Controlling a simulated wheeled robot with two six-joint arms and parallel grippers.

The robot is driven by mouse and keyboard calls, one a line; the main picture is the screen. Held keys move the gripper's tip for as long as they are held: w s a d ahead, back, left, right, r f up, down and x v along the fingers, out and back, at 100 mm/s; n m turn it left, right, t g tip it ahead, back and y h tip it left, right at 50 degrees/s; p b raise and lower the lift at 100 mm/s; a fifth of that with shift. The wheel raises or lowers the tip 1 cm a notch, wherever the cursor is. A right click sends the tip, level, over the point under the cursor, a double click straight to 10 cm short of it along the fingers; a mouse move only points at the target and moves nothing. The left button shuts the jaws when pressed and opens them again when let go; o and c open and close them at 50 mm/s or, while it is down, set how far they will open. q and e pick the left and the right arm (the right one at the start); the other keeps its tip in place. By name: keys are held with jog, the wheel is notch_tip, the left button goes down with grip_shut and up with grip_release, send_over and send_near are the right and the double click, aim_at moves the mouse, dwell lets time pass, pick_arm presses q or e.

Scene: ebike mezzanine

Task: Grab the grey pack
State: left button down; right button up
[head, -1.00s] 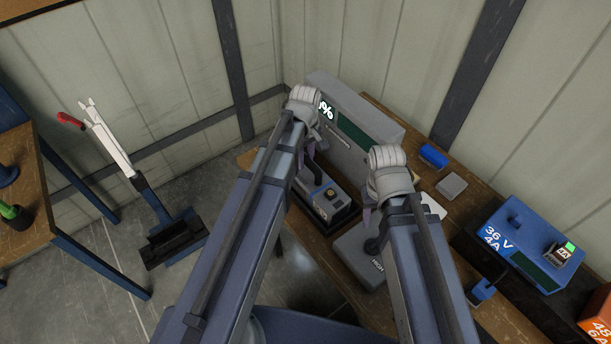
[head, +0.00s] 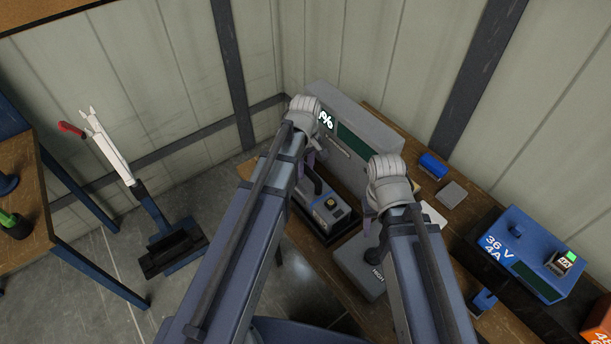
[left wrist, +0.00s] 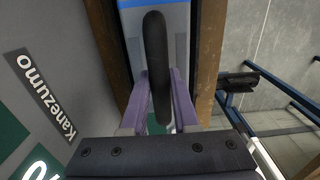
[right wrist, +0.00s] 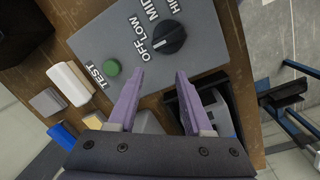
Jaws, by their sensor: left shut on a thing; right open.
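The grey pack (head: 328,212), with a black handle, sits in a dark tray on the wooden bench in the head view, partly behind my left arm. My left gripper (head: 312,165) is at the handle. In the left wrist view, the purple fingers of my left gripper (left wrist: 160,100) are shut on the black handle (left wrist: 156,45). The pack also shows in the right wrist view (right wrist: 217,112), partly hidden by a finger. My right gripper (right wrist: 161,75) is open and empty over a grey control box (right wrist: 190,62).
A large grey tester (head: 375,130) stands behind the pack against the wall. A blue charger (head: 520,250), a blue block (head: 432,166) and a grey block (head: 452,194) are to the right. A repair stand (head: 165,240) is on the floor at left, with open floor around it.

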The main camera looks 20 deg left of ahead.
pick_arm(q)
jog(key=shift+w+r, duration=0.1)
jog(key=shift+r, duration=0.1)
pick_arm(e)
jog(key=shift+r, duration=0.2)
pick_arm(q)
notch_tip(320, 180, up, 10)
jog(key=p, duration=1)
jog(key=shift+f, duration=0.15)
pick_arm(e)
notch_tip(320, 180, up, 10)
jog(key=shift+f, duration=0.15)
pick_arm(q)
jog(key=shift+f, duration=0.1)
pick_arm(e)
jog(key=shift+s+f, duration=0.1)
